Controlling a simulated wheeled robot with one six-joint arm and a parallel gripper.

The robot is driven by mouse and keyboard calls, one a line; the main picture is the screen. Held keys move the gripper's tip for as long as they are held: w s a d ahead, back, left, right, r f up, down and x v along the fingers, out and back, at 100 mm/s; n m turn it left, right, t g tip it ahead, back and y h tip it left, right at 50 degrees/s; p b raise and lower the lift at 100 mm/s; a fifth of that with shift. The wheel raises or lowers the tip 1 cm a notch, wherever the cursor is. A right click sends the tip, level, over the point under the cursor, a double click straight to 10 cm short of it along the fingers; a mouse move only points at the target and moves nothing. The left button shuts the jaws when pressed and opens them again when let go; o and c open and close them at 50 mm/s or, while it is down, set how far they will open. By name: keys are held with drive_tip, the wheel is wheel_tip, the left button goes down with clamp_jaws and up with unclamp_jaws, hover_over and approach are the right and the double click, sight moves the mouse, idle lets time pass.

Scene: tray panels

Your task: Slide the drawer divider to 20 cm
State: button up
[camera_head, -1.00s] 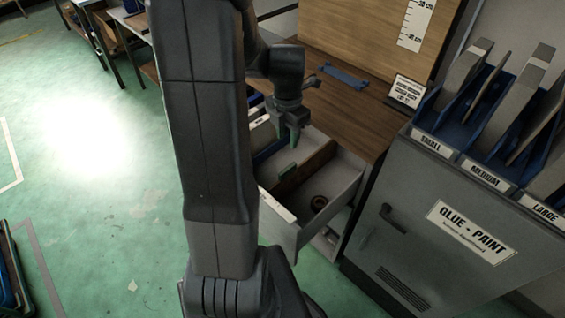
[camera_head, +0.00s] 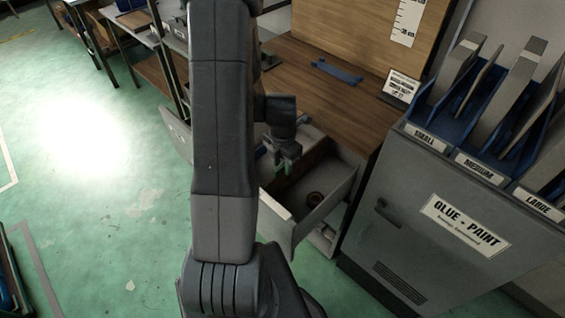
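The open drawer (camera_head: 332,203) has pale walls and juts out from under the wooden bench. My gripper (camera_head: 276,163) points down over or into the drawer's left part, with green showing at its fingertips. Whether the fingers are apart or hold anything is too small and dark to tell. A brown wooden divider (camera_head: 313,156) shows only in part, just right of my gripper. My arm and gripper hide the drawer's left side and any other divider there. A scale strip (camera_head: 407,22) marked in cm is on the upright wooden board behind the bench.
A grey glue-paint cabinet (camera_head: 420,230) with blue racks stands close on the right. A blue handle-like piece (camera_head: 337,71) and a small sign (camera_head: 400,88) are on the bench top (camera_head: 310,95). Green floor lies open at left.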

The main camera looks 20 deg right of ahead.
clamp_jaws()
drive_tip(key=w, duration=0.1)
drive_tip(key=w+a+b, duration=0.1)
drive_tip(key=w, duration=0.1)
drive_tip(key=w+a, duration=0.1)
drive_tip(key=shift+w, duration=0.35)
unclamp_jaws()
drive_tip(key=shift+r, duration=0.1)
wheel_tip(320, 180, up, 14)
drive_tip(key=shift+f, duration=0.2)
idle(0.4)
idle(0.3)
